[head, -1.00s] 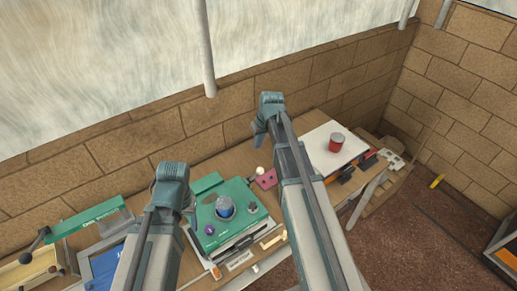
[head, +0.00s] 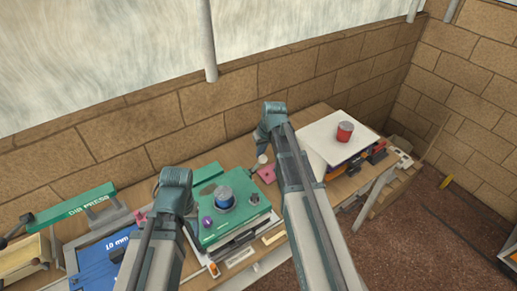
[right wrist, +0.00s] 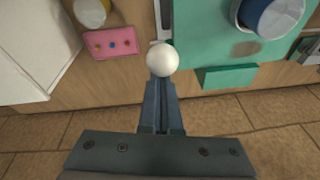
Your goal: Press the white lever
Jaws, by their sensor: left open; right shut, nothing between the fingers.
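The white lever shows as a white ball knob (head: 262,159) behind the green box (head: 238,222). In the right wrist view the white ball (right wrist: 162,59) sits just beyond my right fingertips, and I cannot tell if they touch it. Its stem is mostly hidden. My right gripper (head: 259,137) is shut and empty, pointing down near the ball; its closed fingers also show in the right wrist view (right wrist: 162,88). My left gripper (head: 191,213) is open and empty at the left side of the green box.
A blue can (head: 225,197) stands on the green box. A pink block (right wrist: 110,43) with coloured dots lies close to the ball. A white-topped box (head: 318,139) with a red can (head: 345,132) stands to the right. A green-handled press (head: 75,211) is at far left. A brick wall is behind.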

